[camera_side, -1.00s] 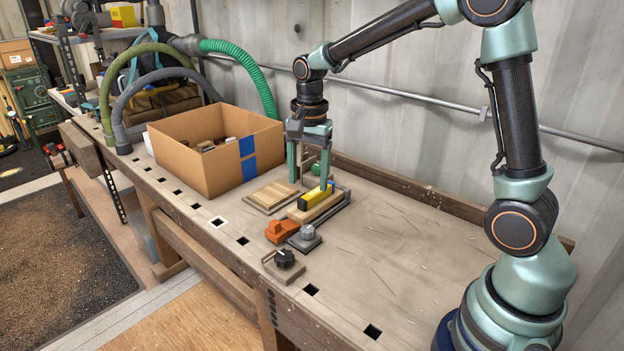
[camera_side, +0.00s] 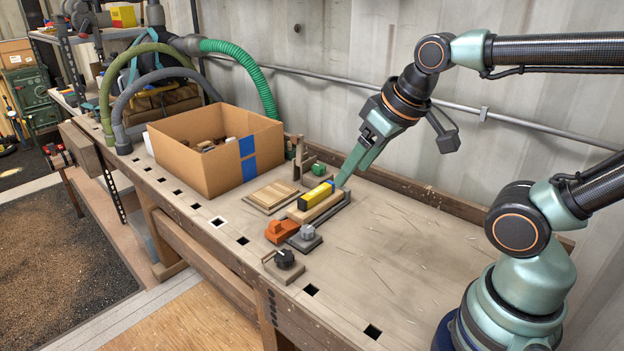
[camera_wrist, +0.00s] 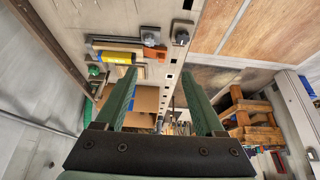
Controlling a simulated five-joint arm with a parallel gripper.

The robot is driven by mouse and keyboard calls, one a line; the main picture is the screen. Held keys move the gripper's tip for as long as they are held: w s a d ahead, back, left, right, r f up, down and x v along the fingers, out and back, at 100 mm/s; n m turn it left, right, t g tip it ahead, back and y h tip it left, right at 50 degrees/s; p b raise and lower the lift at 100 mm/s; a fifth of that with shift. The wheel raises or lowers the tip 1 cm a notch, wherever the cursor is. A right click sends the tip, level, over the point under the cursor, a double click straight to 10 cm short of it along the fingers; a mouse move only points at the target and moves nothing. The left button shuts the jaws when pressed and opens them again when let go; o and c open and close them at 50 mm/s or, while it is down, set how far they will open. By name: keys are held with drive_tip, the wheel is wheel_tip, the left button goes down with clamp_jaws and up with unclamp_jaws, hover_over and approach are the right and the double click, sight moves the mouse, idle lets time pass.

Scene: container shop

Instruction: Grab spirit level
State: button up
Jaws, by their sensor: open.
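The spirit level is a short yellow bar with blue at its end (camera_side: 315,195). It lies on a wooden block (camera_side: 318,209) on the workbench, and also shows in the wrist view (camera_wrist: 117,57), left of my fingers. My gripper (camera_side: 342,181) is open and empty, tilted, with its fingertips pointing down and left. In the side view the tips appear just behind and right of the level; I cannot tell the exact gap. In the wrist view the two fingers stand wide apart (camera_wrist: 159,82) with nothing between them.
A cardboard box (camera_side: 196,176) stands left of the level. The bench's right half is clear (camera_side: 385,250).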

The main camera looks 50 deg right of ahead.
drive_tip(key=shift+c, duration=0.2)
idle(0.5)
drive_tip(key=m+g, duration=0.6)
drive_tip(key=m, duration=1.2)
hover_over(316, 191)
wheel_tip(316, 191, down, 8)
wheel_tip(316, 191, down, 12)
drive_tip(key=shift+r, duration=0.1)
clamp_jaws()
